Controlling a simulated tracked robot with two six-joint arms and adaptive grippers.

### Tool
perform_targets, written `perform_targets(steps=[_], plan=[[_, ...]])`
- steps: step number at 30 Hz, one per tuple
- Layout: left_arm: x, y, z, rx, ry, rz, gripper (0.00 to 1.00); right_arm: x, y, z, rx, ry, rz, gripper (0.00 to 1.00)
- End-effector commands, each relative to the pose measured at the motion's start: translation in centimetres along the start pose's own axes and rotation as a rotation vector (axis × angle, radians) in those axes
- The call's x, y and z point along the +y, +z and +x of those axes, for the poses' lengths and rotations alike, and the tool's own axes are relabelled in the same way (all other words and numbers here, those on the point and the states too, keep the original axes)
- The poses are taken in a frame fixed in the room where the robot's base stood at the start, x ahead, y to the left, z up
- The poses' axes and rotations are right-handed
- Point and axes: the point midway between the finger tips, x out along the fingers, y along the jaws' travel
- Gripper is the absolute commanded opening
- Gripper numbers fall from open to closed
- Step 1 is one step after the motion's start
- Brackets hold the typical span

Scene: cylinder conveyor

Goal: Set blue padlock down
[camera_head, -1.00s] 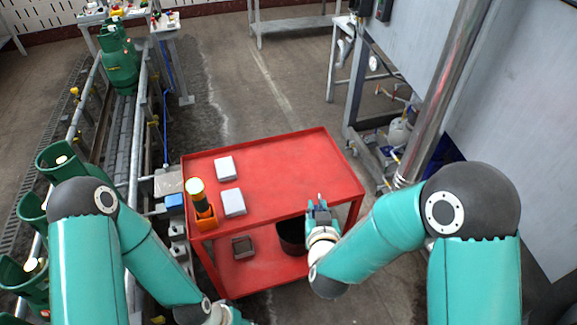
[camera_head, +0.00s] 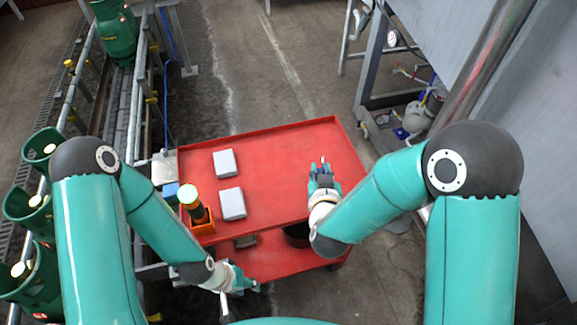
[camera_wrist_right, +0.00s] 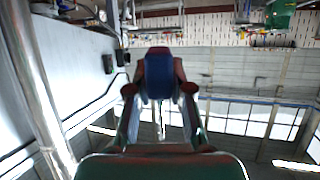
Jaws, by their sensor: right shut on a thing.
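My right gripper (camera_head: 322,172) is shut on the blue padlock, over the right part of the red trolley's top (camera_head: 275,170). In the right wrist view the padlock (camera_wrist_right: 158,83) shows as a dark blue block between the reddish fingertips (camera_wrist_right: 158,70). A small light tip stands out past the fingers in the head view. I cannot tell whether the padlock touches the trolley top. My left gripper (camera_head: 243,282) is low, in front of the trolley's lower shelf; its finger opening is unclear.
A dark bucket (camera_head: 297,236) is below. Green gas cylinders (camera_head: 41,150) line the left. The trolley's middle is clear.

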Motion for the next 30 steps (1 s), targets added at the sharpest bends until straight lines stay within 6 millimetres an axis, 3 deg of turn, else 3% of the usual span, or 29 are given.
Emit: perform_targets(steps=[9, 14, 20, 24, 30], plan=[[0.0, 0.0, 0.1, -0.001, 0.000, 0.000, 0.40, 0.8, 0.1, 0.0, 0.000, 0.017, 0.007, 0.00], [-0.6, 0.0, 1.5, -0.001, 0.000, 0.000, 0.40, 0.7, 0.4, 0.7, 0.003, 0.013, 0.003, 0.00], [-2.3, 0.0, 6.4, -0.001, 0.000, 0.000, 0.40, -0.3, 1.0, 3.0, 0.010, -0.016, -0.013, 0.00], [-4.0, 0.0, 10.9, -0.001, 0.000, 0.000, 0.40, -1.6, 0.7, 4.5, 0.020, -0.064, -0.031, 0.00], [-6.0, -0.1, 16.7, -0.001, 0.000, 0.000, 0.40, -3.5, -0.8, 4.9, 0.049, -0.160, -0.061, 0.00]])
